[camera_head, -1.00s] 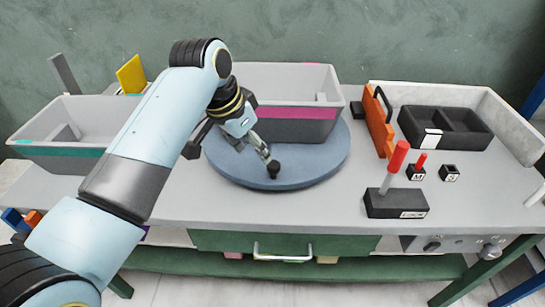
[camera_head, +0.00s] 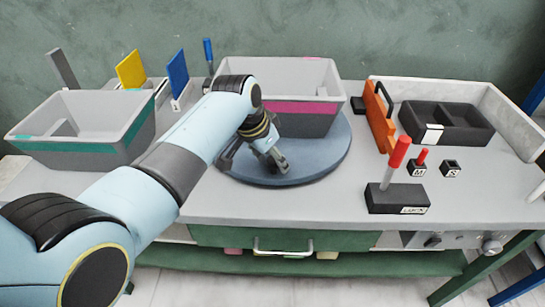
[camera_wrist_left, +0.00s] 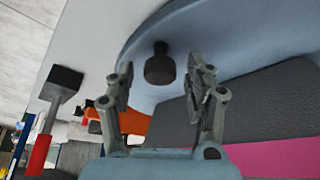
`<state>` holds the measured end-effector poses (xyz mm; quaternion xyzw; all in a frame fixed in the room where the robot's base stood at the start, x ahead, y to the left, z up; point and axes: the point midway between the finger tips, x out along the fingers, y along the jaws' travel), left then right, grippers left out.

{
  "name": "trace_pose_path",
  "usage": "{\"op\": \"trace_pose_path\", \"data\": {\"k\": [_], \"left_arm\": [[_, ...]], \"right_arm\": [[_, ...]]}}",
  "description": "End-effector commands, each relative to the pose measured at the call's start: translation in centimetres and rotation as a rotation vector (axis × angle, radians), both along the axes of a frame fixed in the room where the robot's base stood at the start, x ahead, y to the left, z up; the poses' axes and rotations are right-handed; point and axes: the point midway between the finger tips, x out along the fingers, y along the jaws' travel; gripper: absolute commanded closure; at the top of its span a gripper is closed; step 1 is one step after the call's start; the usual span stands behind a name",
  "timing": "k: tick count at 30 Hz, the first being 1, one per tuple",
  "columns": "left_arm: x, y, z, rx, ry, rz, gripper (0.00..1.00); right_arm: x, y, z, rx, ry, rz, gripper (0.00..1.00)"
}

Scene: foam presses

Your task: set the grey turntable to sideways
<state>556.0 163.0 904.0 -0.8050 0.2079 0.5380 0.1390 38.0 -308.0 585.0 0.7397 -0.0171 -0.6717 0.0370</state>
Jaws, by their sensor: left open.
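The grey-blue turntable (camera_head: 325,167) is a round disc on the bench, also in the left wrist view (camera_wrist_left: 140,95). A grey bin (camera_head: 285,72) with a magenta stripe stands on it, long side facing me. A black knob (camera_wrist_left: 160,66) stands up near the disc's rim. My left gripper (camera_head: 276,163) is low over the front of the disc and hides the knob in the head view. In the left wrist view the gripper (camera_wrist_left: 160,80) is open, its fingers apart on either side of the knob; contact is not visible. My right gripper is not in view.
A grey bin with a teal stripe (camera_head: 75,148) stands at left. Yellow (camera_head: 131,72) and blue (camera_head: 177,73) panels stand behind. At right are an orange panel (camera_head: 377,118), a black tray (camera_head: 470,128) and a red-handled lever (camera_head: 399,152). The bench front is clear.

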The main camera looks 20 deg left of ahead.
Motion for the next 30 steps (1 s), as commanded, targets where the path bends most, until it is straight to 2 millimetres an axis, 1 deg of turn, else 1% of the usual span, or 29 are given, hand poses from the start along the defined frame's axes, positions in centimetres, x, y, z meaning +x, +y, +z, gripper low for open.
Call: {"op": "trace_pose_path", "data": {"k": [3,4,15,16,30], "left_arm": [[0.00,0.00,0.03,0.000,0.000,0.000,0.46],[0.00,0.00,0.03,0.000,0.000,0.000,0.49],[-0.03,0.00,0.03,0.000,0.000,0.000,0.97],[-0.03,0.00,0.03,0.000,0.000,0.000,1.00],[0.14,-0.02,-0.01,0.000,0.001,0.010,1.00]], "right_arm": [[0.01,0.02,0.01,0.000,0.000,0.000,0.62],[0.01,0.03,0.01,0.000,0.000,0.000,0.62],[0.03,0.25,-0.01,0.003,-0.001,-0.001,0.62],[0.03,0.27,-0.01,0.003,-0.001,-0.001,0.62],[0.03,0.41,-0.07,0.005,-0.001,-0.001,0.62]]}}
